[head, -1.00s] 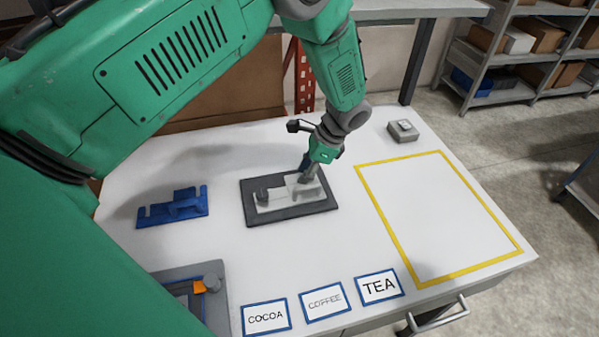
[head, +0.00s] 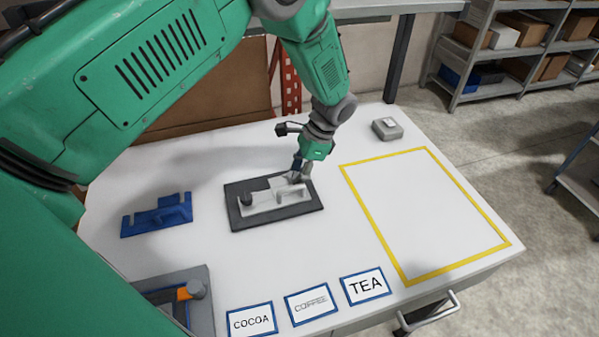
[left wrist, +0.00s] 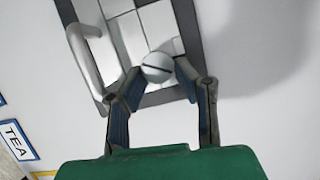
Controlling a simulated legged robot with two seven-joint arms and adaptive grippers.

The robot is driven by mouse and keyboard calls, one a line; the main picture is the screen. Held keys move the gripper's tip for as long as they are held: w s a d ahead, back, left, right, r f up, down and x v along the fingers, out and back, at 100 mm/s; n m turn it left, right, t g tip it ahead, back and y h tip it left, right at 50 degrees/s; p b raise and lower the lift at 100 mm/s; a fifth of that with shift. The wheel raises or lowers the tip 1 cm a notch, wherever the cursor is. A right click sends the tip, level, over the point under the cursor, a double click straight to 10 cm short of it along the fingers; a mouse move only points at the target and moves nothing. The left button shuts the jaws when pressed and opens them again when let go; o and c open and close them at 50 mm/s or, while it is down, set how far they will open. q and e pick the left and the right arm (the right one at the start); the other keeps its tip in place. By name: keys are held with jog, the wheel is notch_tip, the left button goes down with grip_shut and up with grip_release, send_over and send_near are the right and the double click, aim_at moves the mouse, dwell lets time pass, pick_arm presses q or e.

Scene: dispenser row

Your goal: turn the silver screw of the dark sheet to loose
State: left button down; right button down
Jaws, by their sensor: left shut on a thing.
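My left gripper (head: 302,173) reaches down to the sheet's far right end. In the left wrist view, the silver screw (left wrist: 157,67) has a round head with one dark slot, and the sheet's dark border (left wrist: 187,25) shows beside it. My left gripper's fingers (left wrist: 160,75) are shut on the screw head, one on each side. In the head view the fingers hide the screw. My right gripper is not in view.
A blue fitting (head: 157,216) lies left of the sheet. A grey fixture with an orange part (head: 188,292) is at the front left. COCOA, COFFEE and TEA cards (head: 365,286) line the front. A grey box (head: 387,129) stands behind the empty yellow-outlined area (head: 345,180).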

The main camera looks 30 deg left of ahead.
pick_arm(q)
jog(key=shift+s+a+r, duration=0.1)
jog(key=shift+s+a, duration=0.1)
jog(key=shift+a, duration=0.05)
jog(key=c, duration=1.3)
grip_release()
jog(key=shift+s, duration=0.1)
jog(key=shift+o, duration=0.2)
jog(key=shift+a, duration=0.15)
jog(key=shift+w+r, duration=0.25)
jog(key=shift+r, duration=0.15)
jog(key=v, duration=1.1)
jog(key=shift+s, duration=0.1)
